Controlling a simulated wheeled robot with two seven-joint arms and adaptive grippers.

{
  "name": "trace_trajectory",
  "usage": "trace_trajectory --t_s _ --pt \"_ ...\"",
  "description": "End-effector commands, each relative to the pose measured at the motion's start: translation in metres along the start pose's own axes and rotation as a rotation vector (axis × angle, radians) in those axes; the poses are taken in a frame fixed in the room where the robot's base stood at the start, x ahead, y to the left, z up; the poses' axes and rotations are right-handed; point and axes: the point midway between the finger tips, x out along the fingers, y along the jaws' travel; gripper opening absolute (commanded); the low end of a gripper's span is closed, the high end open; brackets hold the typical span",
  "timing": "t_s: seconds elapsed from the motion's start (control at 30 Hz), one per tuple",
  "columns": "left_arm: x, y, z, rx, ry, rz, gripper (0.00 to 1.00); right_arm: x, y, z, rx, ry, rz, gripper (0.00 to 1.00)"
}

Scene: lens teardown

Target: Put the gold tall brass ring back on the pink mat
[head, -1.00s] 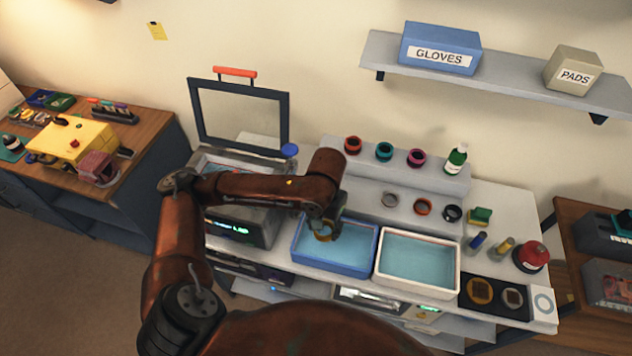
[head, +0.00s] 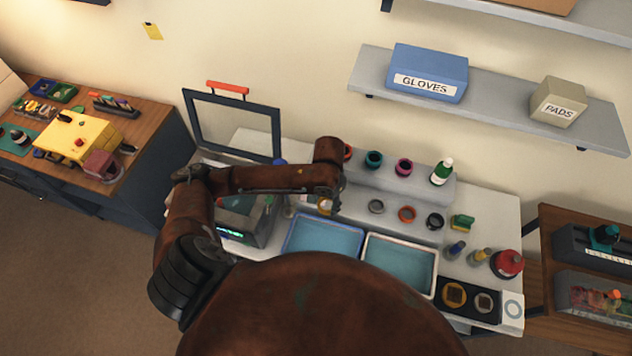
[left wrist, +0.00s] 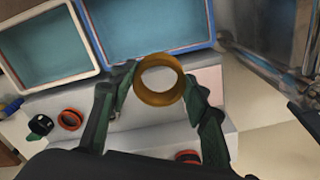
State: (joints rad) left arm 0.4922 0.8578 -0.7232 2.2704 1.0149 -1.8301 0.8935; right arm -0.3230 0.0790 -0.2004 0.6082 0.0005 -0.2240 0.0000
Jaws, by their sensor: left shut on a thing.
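The gold tall brass ring (left wrist: 160,80) is between the fingers of my left gripper (left wrist: 161,90) in the left wrist view, its round opening facing the camera. My left gripper is shut on it and holds it in the air. In the head view the ring (head: 325,206) shows small under my left gripper (head: 324,201), just behind the blue-rimmed tray. A pale pink patch, which looks like the pink mat (left wrist: 208,82), lies right of the ring in the left wrist view, partly hidden by a finger. I cannot make the mat out in the head view. My right gripper is not in view.
The blue-rimmed tray (head: 290,246) and white-rimmed tray (head: 436,262) hold blue liquid. Several small rings, including an orange one (head: 407,214), stand on the step behind. A machine (head: 236,232) with a raised framed lid stands left.

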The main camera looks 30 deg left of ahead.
Motion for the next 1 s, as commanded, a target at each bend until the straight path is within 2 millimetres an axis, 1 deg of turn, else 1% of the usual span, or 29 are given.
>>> trace_trajectory --t_s 0.03,0.1,0.27,0.37,0.53,0.7,0.8,0.9,1.0 --pt "-0.007 0.000 0.003 0.016 -0.005 0.000 0.17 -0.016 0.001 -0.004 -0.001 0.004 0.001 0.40" --pt "-0.006 -0.001 0.005 0.037 -0.005 -0.002 0.17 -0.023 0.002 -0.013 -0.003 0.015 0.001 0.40" --pt "-0.003 -0.004 0.005 0.062 -0.007 -0.007 0.17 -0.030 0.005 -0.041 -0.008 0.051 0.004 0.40" --pt "0.004 -0.014 -0.001 0.064 -0.009 -0.009 0.17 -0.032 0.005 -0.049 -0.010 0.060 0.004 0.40" --pt "0.020 -0.047 -0.022 0.062 -0.008 -0.010 0.17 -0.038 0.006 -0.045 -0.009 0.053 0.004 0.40" --pt "0.037 -0.081 -0.043 0.062 -0.007 -0.010 0.17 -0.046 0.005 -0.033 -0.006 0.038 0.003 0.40" --pt "0.059 -0.094 -0.050 0.064 -0.009 -0.008 0.17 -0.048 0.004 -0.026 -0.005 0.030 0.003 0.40" --pt "0.074 -0.105 -0.057 0.064 -0.008 -0.008 0.17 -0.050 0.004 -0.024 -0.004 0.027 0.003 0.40" --pt "0.085 -0.112 -0.062 0.066 -0.007 -0.007 0.17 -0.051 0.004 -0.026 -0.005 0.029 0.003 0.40"
